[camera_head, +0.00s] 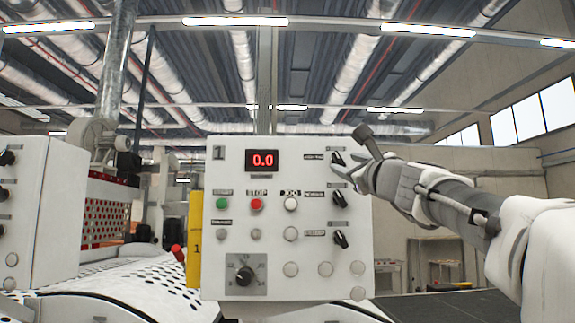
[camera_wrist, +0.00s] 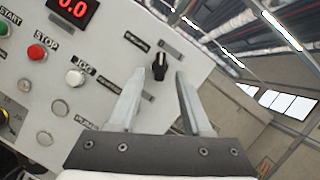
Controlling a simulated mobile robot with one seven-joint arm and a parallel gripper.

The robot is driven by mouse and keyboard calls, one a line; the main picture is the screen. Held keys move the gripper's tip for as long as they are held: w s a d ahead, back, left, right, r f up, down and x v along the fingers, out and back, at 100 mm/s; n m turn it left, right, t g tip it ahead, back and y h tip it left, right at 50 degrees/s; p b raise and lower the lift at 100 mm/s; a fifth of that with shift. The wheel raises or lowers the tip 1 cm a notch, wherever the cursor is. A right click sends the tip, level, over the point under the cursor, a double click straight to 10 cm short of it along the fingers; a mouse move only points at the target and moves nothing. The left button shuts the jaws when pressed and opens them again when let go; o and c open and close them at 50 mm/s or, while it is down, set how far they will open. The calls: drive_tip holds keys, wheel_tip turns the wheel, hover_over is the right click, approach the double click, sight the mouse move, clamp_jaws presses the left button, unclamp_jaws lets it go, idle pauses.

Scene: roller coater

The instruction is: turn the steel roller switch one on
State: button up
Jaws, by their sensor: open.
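A white control panel (camera_head: 272,270) marked 1 carries three black rotary switches down its right side: an upper one (camera_head: 338,158), a middle one (camera_head: 340,199) and a lower one (camera_head: 340,239). Their labels are too small to read surely, so I cannot tell by name which is the steel roller switch. My gripper (camera_head: 353,172) is at the panel's upper right, beside the upper switch. In the wrist view, my gripper (camera_wrist: 171,73) is open and empty.
A red display (camera_head: 263,160) reads 0.0. Green (camera_head: 222,204), red stop (camera_head: 256,204) and white jog (camera_head: 291,203) buttons lie left of the switches. A larger dial (camera_head: 244,276) sits lower left. Perforated white rollers (camera_head: 125,280) lie left.

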sight(339, 161)
drive_tip(key=shift+p+x, duration=0.4)
drive_tip(key=shift+x, duration=1.05)
clamp_jaws()
